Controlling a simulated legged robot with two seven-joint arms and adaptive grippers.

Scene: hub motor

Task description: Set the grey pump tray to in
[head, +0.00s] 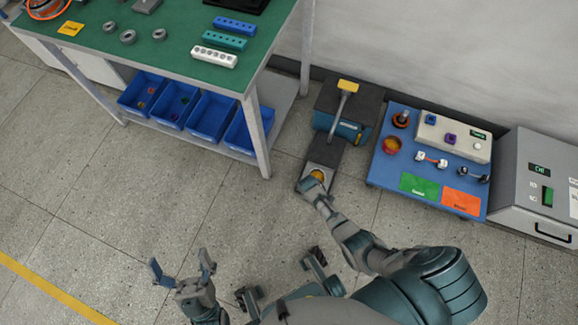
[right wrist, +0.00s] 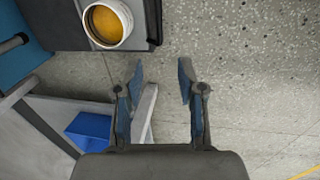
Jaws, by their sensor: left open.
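The pump (head: 350,105) stands on the floor by the wall, with a dark and teal body and a lever topped by a yellow pad. Its grey tray (head: 326,151) sticks out of the front toward me. A white cup with orange contents (head: 318,175) sits at the tray's front end. In the right wrist view the cup (right wrist: 107,23) is at the top left on the dark tray (right wrist: 68,22). My right gripper (right wrist: 160,73) is open and empty, apart from the cup in that view. My left gripper (head: 181,266) is open and empty over bare floor.
A green-topped workbench (head: 160,50) with blue bins (head: 210,115) on its lower shelf stands left of the pump. A blue board (head: 385,170) with small parts and a grey cabinet (head: 535,185) are to the right. The floor at left is clear.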

